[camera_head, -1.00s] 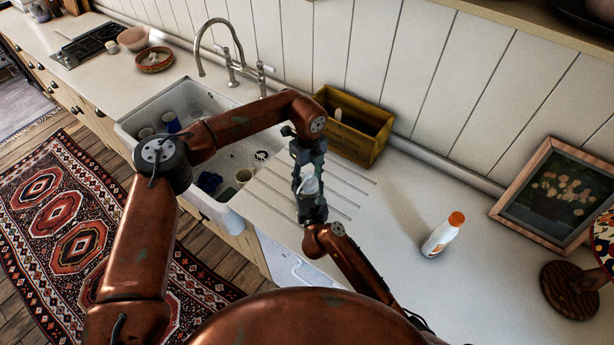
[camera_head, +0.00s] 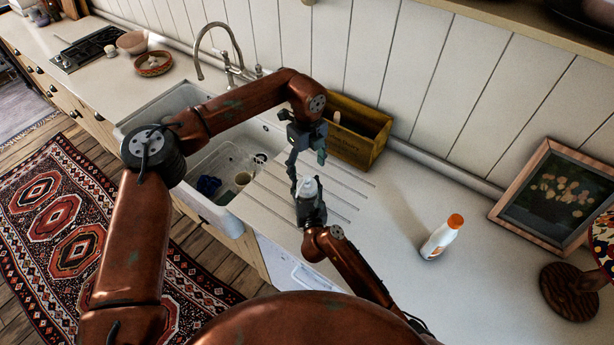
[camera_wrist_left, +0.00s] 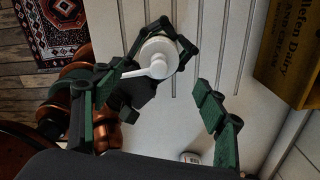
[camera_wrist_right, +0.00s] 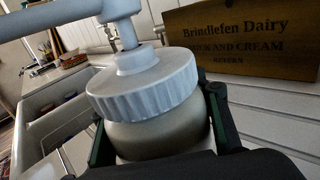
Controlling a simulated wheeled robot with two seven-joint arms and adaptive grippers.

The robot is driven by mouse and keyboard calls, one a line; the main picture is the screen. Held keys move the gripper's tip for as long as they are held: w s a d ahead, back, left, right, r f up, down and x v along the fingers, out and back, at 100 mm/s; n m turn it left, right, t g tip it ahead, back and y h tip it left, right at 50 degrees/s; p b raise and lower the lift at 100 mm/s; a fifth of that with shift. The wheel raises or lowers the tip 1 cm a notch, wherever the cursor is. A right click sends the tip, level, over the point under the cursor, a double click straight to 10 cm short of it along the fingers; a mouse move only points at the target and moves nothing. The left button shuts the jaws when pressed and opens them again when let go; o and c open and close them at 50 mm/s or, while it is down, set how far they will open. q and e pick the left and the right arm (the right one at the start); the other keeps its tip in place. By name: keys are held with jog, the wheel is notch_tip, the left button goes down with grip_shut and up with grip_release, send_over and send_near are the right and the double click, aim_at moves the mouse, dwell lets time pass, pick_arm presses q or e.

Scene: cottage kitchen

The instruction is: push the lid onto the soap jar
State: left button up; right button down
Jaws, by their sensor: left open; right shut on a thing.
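The white lid (camera_head: 306,187), with its pump spout, sits on top of the soap jar, whose pale body (camera_wrist_right: 160,136) shows below the ribbed lid (camera_wrist_right: 145,88) in the right wrist view. I cannot tell whether the lid is pressed fully down. My right gripper (camera_head: 310,212) is shut around the jar and holds it upright. My left gripper (camera_head: 305,164) is open and empty just above the lid. In the left wrist view its fingers are spread and the lid (camera_wrist_left: 158,57) lies ahead of them, apart from them.
The yellow dairy crate (camera_head: 354,145) stands against the wall close behind. The sink (camera_head: 222,160) is to the left. A white bottle with an orange cap (camera_head: 441,237) and a framed picture (camera_head: 553,197) stand at right. The counter between crate and bottle is clear.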

aim_at(307, 197)
pick_arm(q)
jog(key=shift+r, duration=2.4)
pick_arm(e)
jog(key=c, duration=0.9)
grip_release()
jog(key=s, duration=0.4)
jog(key=s+d, duration=0.1)
jog(key=s, duration=0.7)
jog(key=shift+d, duration=0.35)
